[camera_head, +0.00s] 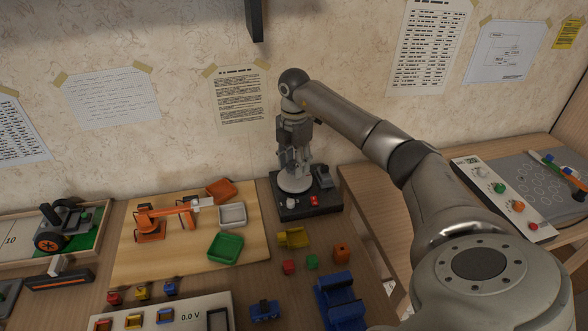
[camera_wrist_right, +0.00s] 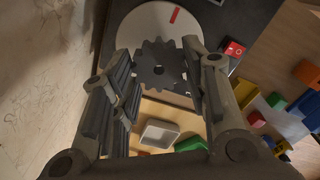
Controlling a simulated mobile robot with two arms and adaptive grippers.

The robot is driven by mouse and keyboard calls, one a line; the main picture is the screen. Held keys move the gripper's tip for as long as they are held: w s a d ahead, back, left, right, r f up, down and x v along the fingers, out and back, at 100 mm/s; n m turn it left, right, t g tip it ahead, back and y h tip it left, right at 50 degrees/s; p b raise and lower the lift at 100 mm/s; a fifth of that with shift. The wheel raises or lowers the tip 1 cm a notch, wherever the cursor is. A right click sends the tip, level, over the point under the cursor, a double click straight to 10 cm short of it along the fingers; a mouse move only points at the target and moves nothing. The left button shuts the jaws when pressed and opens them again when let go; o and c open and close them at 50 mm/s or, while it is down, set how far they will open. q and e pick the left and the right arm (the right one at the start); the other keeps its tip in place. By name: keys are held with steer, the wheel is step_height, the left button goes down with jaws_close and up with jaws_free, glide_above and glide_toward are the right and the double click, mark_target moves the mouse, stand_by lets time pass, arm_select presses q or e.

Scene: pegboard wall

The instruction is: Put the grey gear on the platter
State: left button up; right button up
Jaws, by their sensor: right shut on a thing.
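My right gripper (camera_head: 296,166) points down just above the round, pale platter (camera_head: 295,186) on a black base. In the right wrist view the gripper (camera_wrist_right: 160,72) is shut on the dark grey gear (camera_wrist_right: 158,84), with the teeth between its two fingers. The gear overlaps the near edge of the platter (camera_wrist_right: 137,27), which carries a red mark. Whether the gear touches the platter I cannot tell. In the head view the gear is hard to make out among the fingers. My left gripper is not in view.
The black base (camera_head: 316,208) has a red switch (camera_head: 314,201) and a grey block at its right. Left of it, a wooden board holds an orange toy arm (camera_head: 150,228) and green (camera_head: 225,247), white and orange trays. Small coloured blocks lie in front. The wall is close behind.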

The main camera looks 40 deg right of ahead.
step_height(320, 180, down, 2)
steer(key=shift+f, duration=0.4)
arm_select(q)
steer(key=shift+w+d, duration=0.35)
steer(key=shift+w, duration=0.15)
arm_select(e)
steer(key=o, duration=0.8)
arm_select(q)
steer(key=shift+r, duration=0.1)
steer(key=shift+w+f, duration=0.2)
arm_select(e)
step_height(320, 180, up, 12)
steer(key=shift+r, duration=0.15)
